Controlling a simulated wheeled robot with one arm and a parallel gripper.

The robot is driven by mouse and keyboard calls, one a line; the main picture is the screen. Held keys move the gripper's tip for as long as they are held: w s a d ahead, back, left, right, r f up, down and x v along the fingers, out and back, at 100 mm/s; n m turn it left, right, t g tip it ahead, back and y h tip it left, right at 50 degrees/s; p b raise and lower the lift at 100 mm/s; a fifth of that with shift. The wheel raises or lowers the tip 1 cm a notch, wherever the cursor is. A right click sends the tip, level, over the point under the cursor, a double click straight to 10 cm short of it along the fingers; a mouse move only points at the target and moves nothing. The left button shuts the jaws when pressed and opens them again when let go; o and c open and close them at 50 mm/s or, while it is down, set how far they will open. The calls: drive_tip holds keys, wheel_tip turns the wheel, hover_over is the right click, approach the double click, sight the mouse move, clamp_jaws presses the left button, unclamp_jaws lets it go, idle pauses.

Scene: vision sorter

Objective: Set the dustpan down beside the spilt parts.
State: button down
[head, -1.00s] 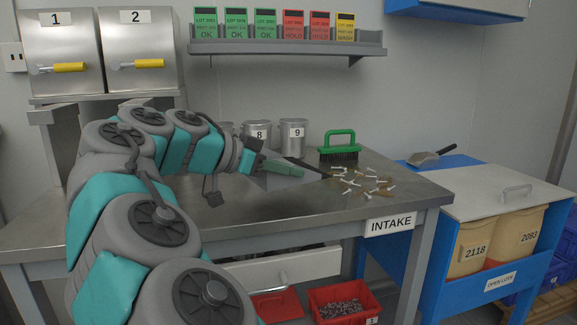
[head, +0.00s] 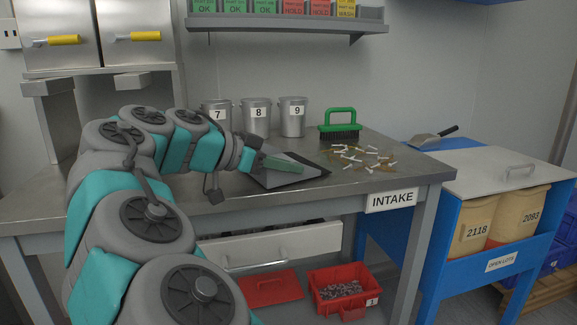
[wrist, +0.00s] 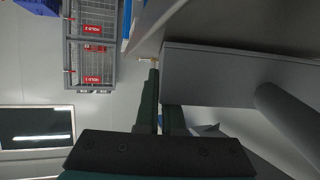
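I cannot tell whether the pan touches the table.
A green-handled brush (head: 340,124) stands behind the spilt parts. Metal cups (head: 256,118) numbered 7, 8 and 9 stand at the back. The INTAKE table (head: 215,210) has bare metal in front. A scoop (head: 432,137) lies on the blue unit at right.

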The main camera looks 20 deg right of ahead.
drive_tip(key=c, duration=1)
unclamp_jaws()
drive_tip(key=shift+o, duration=0.2)
